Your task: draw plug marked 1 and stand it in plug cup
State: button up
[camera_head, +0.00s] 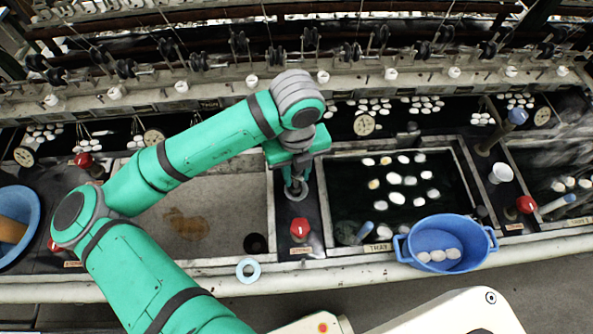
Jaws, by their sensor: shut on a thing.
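My gripper (296,185) points down over the dark strip between the pale, empty-looking basin and the dark water-filled basin. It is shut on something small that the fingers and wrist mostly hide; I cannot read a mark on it. A grey round rim (297,195) shows right at the fingertips, and I cannot tell whether it is the plug cup or whether the held thing is inside it. A dark round opening (255,243) shows in the front right corner of the pale basin. A white cup (501,173) stands farther right.
A red knob (299,228) stands just in front of my gripper. A pale blue ring (248,270) lies on the front ledge. A blue tub (446,240) with white cocoons sits at the right basin's front edge. The pale basin (225,215) has brown stains and free room.

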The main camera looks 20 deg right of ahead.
jog(key=shift+f, duration=0.4)
jog(key=o, duration=1)
jog(key=shift+c, duration=0.2)
notch_tip(320, 180, up, 11)
jog(key=shift+f, duration=0.1)
dwell(0.4)
